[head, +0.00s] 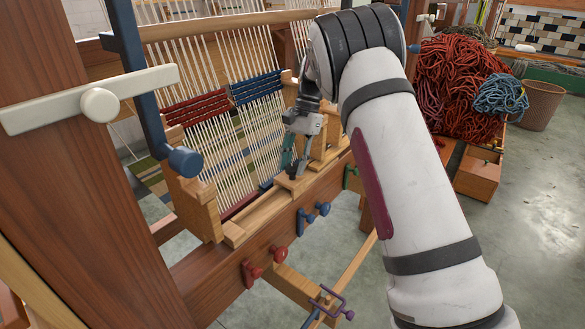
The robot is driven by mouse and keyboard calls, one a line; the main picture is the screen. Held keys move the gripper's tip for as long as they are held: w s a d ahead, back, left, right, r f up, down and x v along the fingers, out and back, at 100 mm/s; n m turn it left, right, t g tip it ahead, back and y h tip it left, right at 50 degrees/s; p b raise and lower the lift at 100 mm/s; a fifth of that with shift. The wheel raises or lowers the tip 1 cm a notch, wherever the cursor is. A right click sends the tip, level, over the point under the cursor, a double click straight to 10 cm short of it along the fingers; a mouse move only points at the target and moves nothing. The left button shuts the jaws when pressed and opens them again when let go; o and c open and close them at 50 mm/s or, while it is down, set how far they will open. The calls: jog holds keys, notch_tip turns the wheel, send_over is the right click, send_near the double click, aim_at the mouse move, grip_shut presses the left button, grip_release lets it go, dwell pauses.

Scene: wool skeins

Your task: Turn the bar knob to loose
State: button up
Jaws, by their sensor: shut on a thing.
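A wooden loom (190,270) fills the left and middle of the head view, with pale warp threads and red and blue woven bands. A cream bar with a round hub (98,105), which looks like a bar knob, sits on the thick post at left, slightly tilted. No "loose" mark is readable. My gripper (294,165) points down at the loom's front beam, well to the right of that bar and apart from it. It is shut on a small teal piece (287,152). Its fingertips are small and partly dark, so the exact grip is hard to see.
Red knobs (264,262), blue knobs (312,215) and a green knob (350,176) stick out of the front beam. A blue peg (185,161) stands left. A purple clamp (330,300) is low in front.

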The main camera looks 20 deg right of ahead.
jog(key=n+g+h+b, duration=0.1)
jog(key=n, duration=0.3)
jog(key=shift+w+n+b, duration=0.15)
jog(key=shift+n+b, duration=0.15)
jog(key=shift+b, duration=0.1)
jog(key=shift+a+n+g+h+b, duration=0.15)
jog(key=shift+n+h, duration=0.3)
jog(key=shift+n, duration=0.55)
jog(key=shift+n+g+h+b, duration=0.15)
jog(key=shift+n+h, duration=0.3)
jog(key=shift+n, duration=0.55)
jog(key=o, duration=1.1)
jog(key=shift+v, duration=3.75)
